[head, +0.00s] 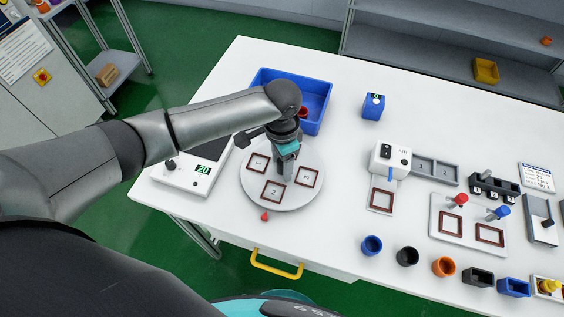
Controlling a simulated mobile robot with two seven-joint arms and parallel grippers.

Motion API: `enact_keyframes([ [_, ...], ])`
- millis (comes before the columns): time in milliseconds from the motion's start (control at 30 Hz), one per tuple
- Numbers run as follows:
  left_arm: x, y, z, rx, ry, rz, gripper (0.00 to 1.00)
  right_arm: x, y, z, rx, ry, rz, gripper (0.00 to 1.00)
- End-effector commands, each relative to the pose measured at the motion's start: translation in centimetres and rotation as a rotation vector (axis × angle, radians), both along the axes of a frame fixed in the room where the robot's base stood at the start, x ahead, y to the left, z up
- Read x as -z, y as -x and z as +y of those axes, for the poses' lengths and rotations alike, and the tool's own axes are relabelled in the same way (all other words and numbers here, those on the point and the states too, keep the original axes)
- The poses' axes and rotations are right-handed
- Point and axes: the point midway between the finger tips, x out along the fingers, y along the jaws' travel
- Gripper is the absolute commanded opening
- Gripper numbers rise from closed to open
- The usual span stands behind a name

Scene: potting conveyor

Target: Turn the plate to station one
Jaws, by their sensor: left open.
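The plate (262,199) is a round, light grey disc on the white table. It bears several square brown frames with numbers; the frame marked 2 (273,191) lies nearest the table's front edge. A small red pointer (265,216) sits at the plate's front rim. My left gripper (284,176) points down over the middle of the plate, its fingers close to the surface. It is open; whether it touches anything on the plate I cannot tell. The gripper and wrist hide the back of the plate. My right gripper is not in view.
A blue bin (318,118) stands behind the plate. A scale with a green display (190,178) is at its left. A white dispenser (389,160) stands at the right. Several small pots, such as a blue one (372,245), line the front right. Table between plate and dispenser is clear.

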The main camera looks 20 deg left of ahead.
Motion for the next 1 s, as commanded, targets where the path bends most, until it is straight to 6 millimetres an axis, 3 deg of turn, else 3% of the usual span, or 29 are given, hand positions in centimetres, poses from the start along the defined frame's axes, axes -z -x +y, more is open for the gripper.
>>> enact_keyframes([
  [233, 0.03, 0.02, -0.03, 0.001, 0.001, 0.001, 0.60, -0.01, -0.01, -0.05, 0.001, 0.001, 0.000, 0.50],
  [767, -0.01, 0.01, -0.04, 0.000, 0.001, 0.000, 0.00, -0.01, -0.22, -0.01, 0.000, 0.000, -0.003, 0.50],
  [1000, -0.02, 0.00, -0.03, 0.000, 0.001, -0.001, 0.00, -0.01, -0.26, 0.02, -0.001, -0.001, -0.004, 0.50],
])
